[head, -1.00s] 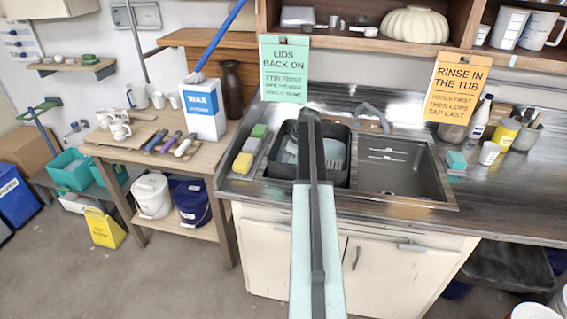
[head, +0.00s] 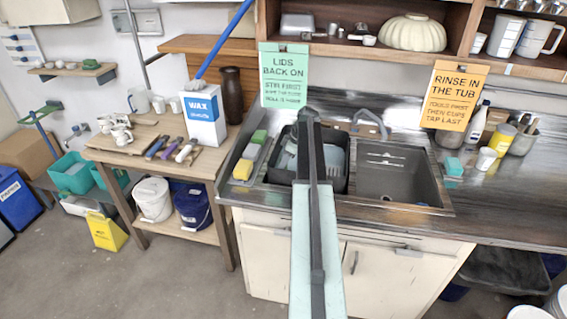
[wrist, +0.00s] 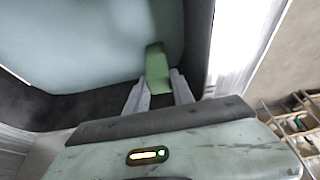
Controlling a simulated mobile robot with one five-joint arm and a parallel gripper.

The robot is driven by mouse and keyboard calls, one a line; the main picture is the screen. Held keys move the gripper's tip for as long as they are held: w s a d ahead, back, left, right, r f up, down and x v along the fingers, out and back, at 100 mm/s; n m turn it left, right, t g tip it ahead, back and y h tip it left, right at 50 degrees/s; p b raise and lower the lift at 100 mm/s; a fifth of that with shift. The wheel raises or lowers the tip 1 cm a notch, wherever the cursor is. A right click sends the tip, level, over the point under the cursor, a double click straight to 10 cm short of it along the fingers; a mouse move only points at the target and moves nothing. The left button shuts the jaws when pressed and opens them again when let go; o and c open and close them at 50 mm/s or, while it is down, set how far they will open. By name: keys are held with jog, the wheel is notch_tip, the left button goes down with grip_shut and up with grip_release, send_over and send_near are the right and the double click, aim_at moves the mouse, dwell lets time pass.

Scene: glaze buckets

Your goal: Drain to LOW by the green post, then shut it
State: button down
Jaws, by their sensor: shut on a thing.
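A green post (wrist: 157,62) stands between the jaws of my gripper (wrist: 159,82) in the wrist view, and the jaws are shut on it. Behind it is a smooth pale blue-grey surface (wrist: 80,40), bounded by a dark grey wall (wrist: 60,106); I cannot tell whether that surface is liquid. In the head view my arm reaches over a dark grey tub (head: 336,184) set in the sink counter. Pale blue-grey shows inside the tub. My arm covers part of the tub, and my gripper is hidden there. I see no LOW mark.
An empty-looking sink basin (head: 400,185) lies right of the tub. Sponges (head: 243,170) sit on its left. A green sign (head: 284,75) and an orange sign (head: 456,95) hang above the counter. The floor at left front is clear.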

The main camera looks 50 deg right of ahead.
jog(key=c, duration=1.1)
grip_release()
jog(key=p+v, duration=0.7)
jog(key=v, duration=0.1)
